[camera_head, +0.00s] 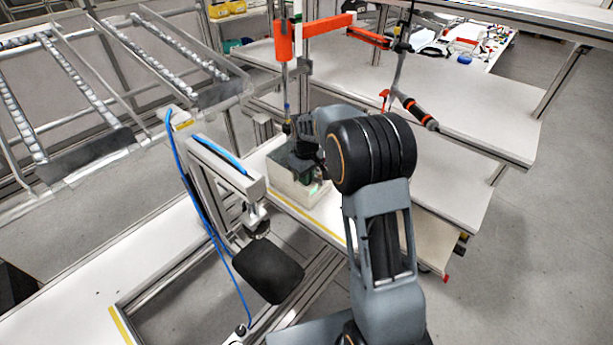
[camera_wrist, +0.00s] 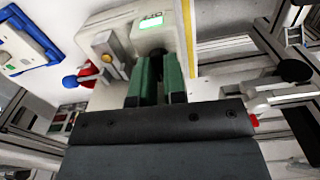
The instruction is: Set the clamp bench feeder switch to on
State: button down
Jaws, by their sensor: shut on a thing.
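The clamp bench feeder is a pale box (camera_head: 288,186) on the bench, under my gripper (camera_head: 303,172) in the head view. In the wrist view its pale housing (camera_wrist: 118,29) has a small lit green display (camera_wrist: 151,23) near the top. My gripper (camera_wrist: 158,70) has two green fingers pointing at the housing, just below the display. The fingers are shut on a small dark part, which looks like the feeder switch. They hide most of it, so I cannot tell its position. In the head view my arm covers part of the box.
In the wrist view, a metal bracket (camera_wrist: 104,48) and a red knob (camera_wrist: 88,73) stand left of my fingers. In the head view, a clamp frame with a blue hose (camera_head: 232,168) stands left. A roller rack (camera_head: 120,75) and hanging orange tool arm (camera_head: 318,27) are behind.

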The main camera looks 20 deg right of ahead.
jog(key=shift+w+r+n, duration=0.1)
jog(key=shift+n, duration=0.4)
jog(key=c, duration=1.5)
grip_release()
jog(key=shift+o, duration=0.2)
notch_tip(320, 180, up, 14)
